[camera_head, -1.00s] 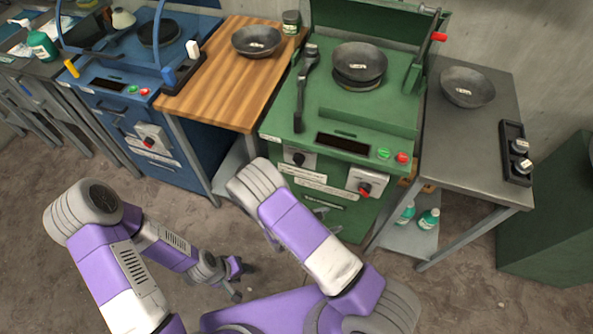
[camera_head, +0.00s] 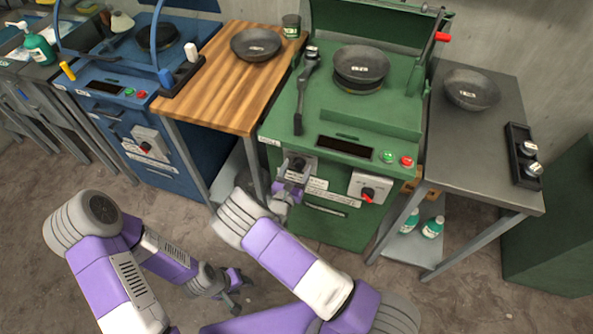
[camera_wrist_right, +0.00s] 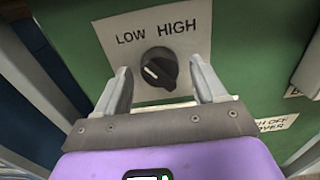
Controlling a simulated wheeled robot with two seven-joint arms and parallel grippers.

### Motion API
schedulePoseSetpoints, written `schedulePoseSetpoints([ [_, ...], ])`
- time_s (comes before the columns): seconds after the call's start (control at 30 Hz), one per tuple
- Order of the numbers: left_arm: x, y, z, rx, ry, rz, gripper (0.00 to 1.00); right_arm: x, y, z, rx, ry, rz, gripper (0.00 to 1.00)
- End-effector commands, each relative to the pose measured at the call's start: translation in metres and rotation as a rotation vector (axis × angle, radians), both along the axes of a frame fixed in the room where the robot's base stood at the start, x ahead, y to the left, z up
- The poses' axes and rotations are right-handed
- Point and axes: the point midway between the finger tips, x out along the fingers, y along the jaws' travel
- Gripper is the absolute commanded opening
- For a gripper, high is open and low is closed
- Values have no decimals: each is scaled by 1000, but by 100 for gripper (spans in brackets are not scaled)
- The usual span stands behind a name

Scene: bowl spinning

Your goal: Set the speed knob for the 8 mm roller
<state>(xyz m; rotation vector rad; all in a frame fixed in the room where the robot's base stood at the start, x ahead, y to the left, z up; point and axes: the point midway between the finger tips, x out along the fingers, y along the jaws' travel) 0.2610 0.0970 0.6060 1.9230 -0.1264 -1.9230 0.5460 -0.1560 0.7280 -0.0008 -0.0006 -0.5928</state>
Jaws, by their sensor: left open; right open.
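The speed knob (camera_wrist_right: 159,70) is black and round, on a white plate (camera_wrist_right: 185,33) marked LOW and HIGH on the green machine's front. Its white mark points up-left in the wrist view, toward the LOW side. My right gripper (camera_wrist_right: 160,78) is open, with one finger on each side of the knob in that view; I see no clear contact. In the head view the right gripper (camera_head: 289,187) is at the machine's front and partly covers the plate. My left gripper (camera_head: 236,291) is open and hangs low over the floor. No roller size is readable.
A red rotary switch (camera_head: 368,195) sits right of the knob on the green machine (camera_head: 400,120). Green and red buttons (camera_head: 396,158) are above it. A grey table (camera_head: 495,125) with a bowl (camera_head: 471,89) and black rack (camera_head: 523,157) stands right. A wooden table (camera_head: 200,85) stands left.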

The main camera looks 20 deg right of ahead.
Motion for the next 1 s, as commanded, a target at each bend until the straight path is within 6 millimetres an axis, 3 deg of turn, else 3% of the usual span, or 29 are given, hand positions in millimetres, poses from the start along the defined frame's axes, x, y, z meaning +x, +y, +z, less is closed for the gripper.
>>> schedulePoseSetpoints([
  [0.27, 0, 0, 0, 0, 0, 0, 43, 1, -1, 0, 1, 1, -1, 69],
  [0.63, 0, 0, 0, 0, 0, 0, 43, 1, -1, 0, 1, 0, -1, 15],
  [1.0, 0, 0, 1, 0, 0, 0, 43, 1, -1, 0, 62, -39, -2, 15],
])
